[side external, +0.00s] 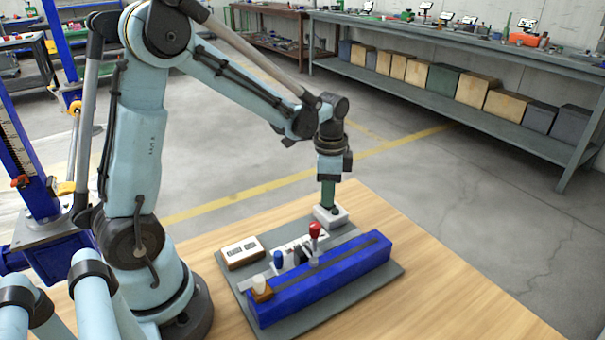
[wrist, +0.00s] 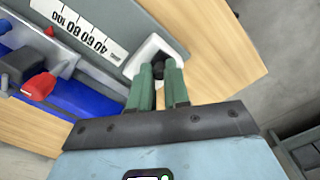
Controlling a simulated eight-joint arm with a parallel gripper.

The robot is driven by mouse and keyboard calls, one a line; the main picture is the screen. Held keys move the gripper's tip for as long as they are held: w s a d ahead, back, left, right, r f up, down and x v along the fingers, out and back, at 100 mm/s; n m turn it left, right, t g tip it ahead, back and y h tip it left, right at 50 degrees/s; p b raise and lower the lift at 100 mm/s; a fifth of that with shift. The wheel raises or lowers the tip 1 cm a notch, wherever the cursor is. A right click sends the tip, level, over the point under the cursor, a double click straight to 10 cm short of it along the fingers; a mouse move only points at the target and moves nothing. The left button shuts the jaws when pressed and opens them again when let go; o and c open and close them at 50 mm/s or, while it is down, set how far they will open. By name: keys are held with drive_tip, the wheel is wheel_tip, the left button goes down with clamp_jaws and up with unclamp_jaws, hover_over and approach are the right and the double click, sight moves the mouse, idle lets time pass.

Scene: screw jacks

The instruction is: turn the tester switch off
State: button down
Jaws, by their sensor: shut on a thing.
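The tester switch is a white box (side external: 341,220) at the far corner of the grey base plate (side external: 385,282). It also shows in the wrist view (wrist: 141,62), with a dark knob (wrist: 158,66) in its top. My gripper (side external: 330,206) points straight down over the box. Its two green fingers (wrist: 158,76) are shut on the dark knob, one on each side. The fingers partly hide the knob, so I cannot tell which way it is turned.
A long blue body (side external: 320,282) lies on the plate, with a red-topped lever (side external: 315,230) close to my gripper. A blue knob (side external: 278,258), a scale strip (wrist: 85,32) and a white display box (side external: 243,251) stand nearby. The wooden table (side external: 420,250) is clear at the right.

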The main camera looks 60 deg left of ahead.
drive_tip(key=n, duration=1.2)
drive_tip(key=shift+n, duration=2.1)
drive_tip(key=c, duration=1.1)
unclamp_jaws()
drive_tip(key=shift+r, duration=0.15)
wheel_tip(320, 180, up, 12)
